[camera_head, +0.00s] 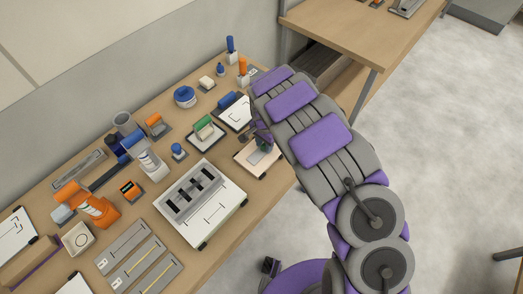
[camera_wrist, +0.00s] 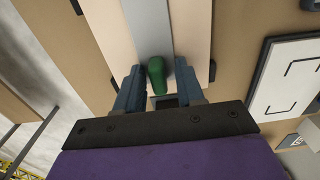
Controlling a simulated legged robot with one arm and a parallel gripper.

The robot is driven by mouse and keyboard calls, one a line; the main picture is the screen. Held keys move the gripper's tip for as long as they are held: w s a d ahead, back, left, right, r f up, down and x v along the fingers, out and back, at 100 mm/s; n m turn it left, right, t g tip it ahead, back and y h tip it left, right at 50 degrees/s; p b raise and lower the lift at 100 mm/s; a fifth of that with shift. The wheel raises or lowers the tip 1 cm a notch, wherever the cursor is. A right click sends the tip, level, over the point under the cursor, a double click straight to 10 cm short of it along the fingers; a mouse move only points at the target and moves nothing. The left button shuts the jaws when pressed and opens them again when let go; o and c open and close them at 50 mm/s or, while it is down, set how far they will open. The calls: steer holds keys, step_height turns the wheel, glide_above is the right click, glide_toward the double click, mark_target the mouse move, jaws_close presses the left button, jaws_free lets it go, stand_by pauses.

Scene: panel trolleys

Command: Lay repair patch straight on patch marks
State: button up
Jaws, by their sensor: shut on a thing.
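My gripper (camera_wrist: 158,82) is shut on a green handle (camera_wrist: 157,72), with one finger on each side of it. A grey strip (camera_wrist: 155,25) runs under the handle along a beige panel; it may be the repair patch, but I cannot tell if it touches the panel. In the head view my gripper (camera_head: 262,138) is low over the small beige panel (camera_head: 245,158) near the table's front edge, and my arm hides part of it. Black corner marks show on a white board (camera_wrist: 286,85) at the right of the wrist view. No marks are visible under the grey strip.
A white board with a slotted grey rack (camera_head: 193,190) lies left of my gripper. A green-handled block (camera_head: 204,128), a blue-handled tool (camera_head: 230,100) and orange tools (camera_head: 97,208) stand on the wooden table (camera_head: 215,240). A wooden shelf (camera_head: 350,30) stands behind; open floor is right.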

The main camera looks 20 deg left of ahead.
steer(key=shift+s+d+f, duration=0.1)
steer(key=shift+s+f, duration=0.05)
steer(key=shift+f, duration=0.1)
steer(key=shift+c, duration=0.9)
steer(key=shift+r, duration=0.1)
steer(key=shift+r, duration=0.1)
jaws_close()
steer(key=shift+r+p, duration=0.35)
steer(key=shift+r, duration=0.55)
steer(key=shift+w, duration=0.2)
